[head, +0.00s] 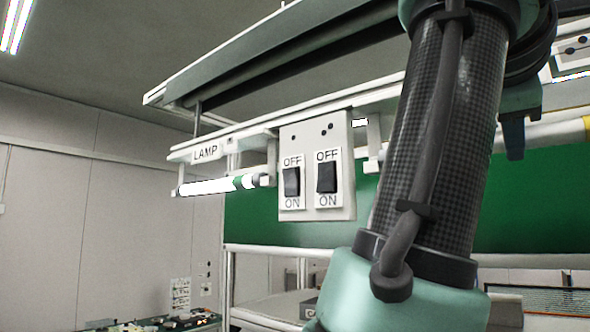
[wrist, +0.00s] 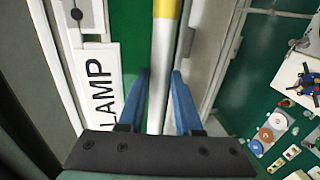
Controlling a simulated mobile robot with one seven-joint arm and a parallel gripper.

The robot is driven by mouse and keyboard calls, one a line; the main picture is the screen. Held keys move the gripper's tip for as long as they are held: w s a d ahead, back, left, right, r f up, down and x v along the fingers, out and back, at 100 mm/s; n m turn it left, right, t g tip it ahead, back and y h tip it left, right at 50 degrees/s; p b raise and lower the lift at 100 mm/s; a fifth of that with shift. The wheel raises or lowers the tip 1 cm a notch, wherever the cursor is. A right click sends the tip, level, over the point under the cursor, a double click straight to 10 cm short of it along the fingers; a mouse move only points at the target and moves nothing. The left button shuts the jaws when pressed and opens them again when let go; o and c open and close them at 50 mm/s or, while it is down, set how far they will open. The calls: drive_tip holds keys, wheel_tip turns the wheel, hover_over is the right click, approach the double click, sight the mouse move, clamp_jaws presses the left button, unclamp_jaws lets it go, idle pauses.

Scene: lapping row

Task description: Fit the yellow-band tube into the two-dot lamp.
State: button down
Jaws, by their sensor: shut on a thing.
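The yellow-band tube (wrist: 160,60) is a long white tube with a yellow band (wrist: 166,8) at the top of the wrist view. My gripper (wrist: 160,73) is shut on it, one blue finger on each side. In the head view the tube (head: 545,133) shows right of my arm, its yellow band at the right edge. The two-dot lamp shows in part as a dotted plate (head: 571,50) at top right; my arm hides much of it. A LAMP plate (wrist: 100,85) runs alongside the tube in the wrist view. Whether the tube touches any holder, I cannot tell.
A lamp with a lit green-band tube (head: 205,187) hangs at left. A switch box (head: 316,205) with two OFF/ON switches hangs between it and my arm. A green panel (head: 250,225) stands behind. Small parts (wrist: 270,130) lie below at right in the wrist view.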

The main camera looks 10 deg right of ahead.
drive_tip(key=shift+f, duration=0.15)
drive_tip(key=c, duration=0.5)
unclamp_jaws()
drive_tip(key=b+v, duration=0.2)
drive_tip(key=v, duration=1.1)
drive_tip(key=shift+w+a, duration=0.1)
